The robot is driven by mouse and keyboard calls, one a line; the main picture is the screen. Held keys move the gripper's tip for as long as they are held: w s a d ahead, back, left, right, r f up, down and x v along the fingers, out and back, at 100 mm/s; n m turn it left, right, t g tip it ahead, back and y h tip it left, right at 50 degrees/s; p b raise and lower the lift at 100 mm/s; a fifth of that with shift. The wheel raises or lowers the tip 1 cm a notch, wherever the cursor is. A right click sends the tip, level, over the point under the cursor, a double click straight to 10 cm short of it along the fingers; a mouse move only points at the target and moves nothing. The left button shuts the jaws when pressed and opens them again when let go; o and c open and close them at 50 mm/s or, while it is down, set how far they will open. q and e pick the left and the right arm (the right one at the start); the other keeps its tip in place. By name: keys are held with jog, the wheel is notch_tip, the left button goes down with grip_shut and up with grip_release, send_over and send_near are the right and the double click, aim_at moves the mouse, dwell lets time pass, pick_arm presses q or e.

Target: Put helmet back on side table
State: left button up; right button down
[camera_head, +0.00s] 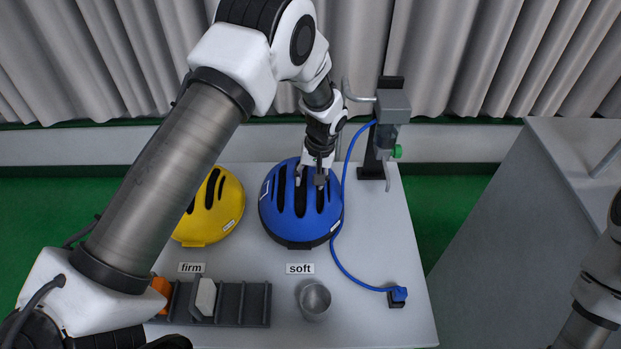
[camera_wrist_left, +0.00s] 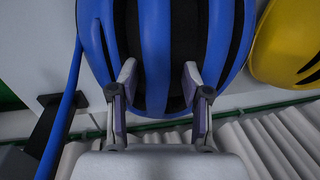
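A blue helmet (camera_head: 272,205) with dark vents sits on the light grey table (camera_head: 400,225), behind the "soft" label. My left gripper (camera_head: 310,180) reaches down over its back part from above. In the left wrist view, the two fingers (camera_wrist_left: 159,72) stand apart at the blue helmet's ribs and vents (camera_wrist_left: 221,40). A blue rib lies between them, with gaps visible, and I cannot tell whether the fingers touch the shell. A yellow helmet (camera_head: 215,215) sits to the left, partly hidden by my left arm. My right gripper is out of view; part of that arm shows at the right edge.
A post with a grey device (camera_head: 393,105) stands at the back right. A blue cable (camera_head: 342,262) runs from it to a small plug block (camera_head: 397,297). A metal cup (camera_head: 313,299) and a slotted dark rack (camera_head: 240,303) stand in front. A grey counter (camera_head: 520,220) is at right.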

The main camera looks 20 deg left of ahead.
pick_arm(q)
jog(key=shift+r, duration=0.1)
jog(key=shift+r, duration=0.2)
notch_tip(320, 180, up, 12)
jog(key=d+b, duration=0.2)
jog(key=b, duration=0.1)
jog(key=shift+w+f, duration=0.2)
jog(key=shift+w, duration=0.15)
jog(key=shift+r, duration=0.1)
